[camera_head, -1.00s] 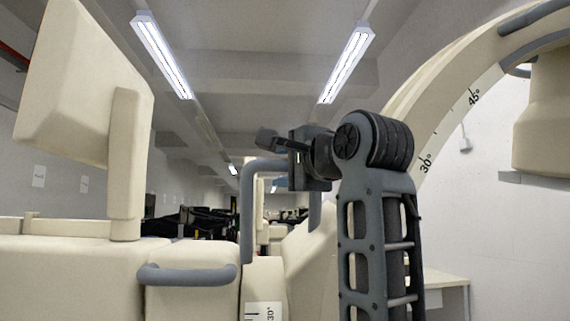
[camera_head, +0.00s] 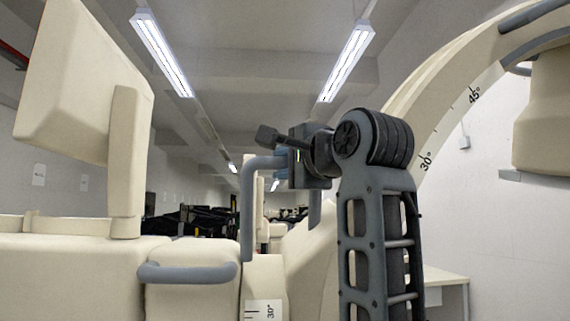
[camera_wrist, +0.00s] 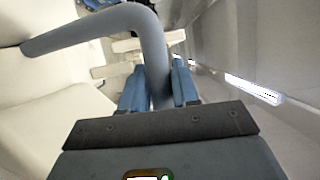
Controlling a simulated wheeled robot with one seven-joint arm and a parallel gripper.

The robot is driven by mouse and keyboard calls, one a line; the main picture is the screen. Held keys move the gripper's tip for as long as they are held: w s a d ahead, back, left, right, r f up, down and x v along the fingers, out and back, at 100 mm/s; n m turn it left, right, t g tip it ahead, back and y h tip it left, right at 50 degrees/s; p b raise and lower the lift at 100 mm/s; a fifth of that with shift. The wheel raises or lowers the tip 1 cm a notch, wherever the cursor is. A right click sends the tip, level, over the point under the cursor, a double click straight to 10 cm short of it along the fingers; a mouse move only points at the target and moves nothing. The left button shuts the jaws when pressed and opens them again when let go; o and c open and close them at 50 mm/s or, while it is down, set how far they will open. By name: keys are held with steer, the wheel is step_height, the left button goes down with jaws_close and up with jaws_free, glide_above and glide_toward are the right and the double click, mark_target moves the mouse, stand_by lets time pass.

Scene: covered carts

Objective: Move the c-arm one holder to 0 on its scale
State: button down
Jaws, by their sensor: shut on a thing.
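The c-arm's cream holder block (camera_head: 263,277) stands low in the middle of the head view. A grey bent handle (camera_head: 247,212) rises beside it. A white scale label (camera_head: 264,309) with black ticks and 30° shows at the bottom edge; no 0 is visible. My gripper (camera_head: 284,160) is at the top bar of the handle, partly hidden by its own housing. In the wrist view the blue fingers of my gripper (camera_wrist: 159,84) lie on either side of the grey handle (camera_wrist: 140,26), shut on it.
The large curved c-arm (camera_head: 455,75), marked 30° and 45°, arches at the right. A cream monitor (camera_head: 80,85) stands at the left above a cart body (camera_head: 65,275). A second grey handle (camera_head: 188,273) sits left of the held one. A light table (camera_head: 440,277) is behind my arm.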

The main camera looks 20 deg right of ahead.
steer(key=shift+w, duration=0.15)
steer(key=shift+w+d+r, duration=0.1)
steer(key=shift+w+r, duration=0.05)
steer(key=w+d+g, duration=0.1)
steer(key=w+d, duration=0.1)
steer(key=w, duration=0.4)
steer(key=shift+w+d+r+m, duration=0.15)
steer(key=shift+r+m, duration=0.15)
steer(key=shift+r, duration=0.15)
steer(key=c, duration=1.3)
jaws_free()
steer(key=shift+o, duration=1)
steer(key=shift+s, duration=0.25)
steer(key=shift+o, duration=0.9)
steer(key=shift+f, duration=0.1)
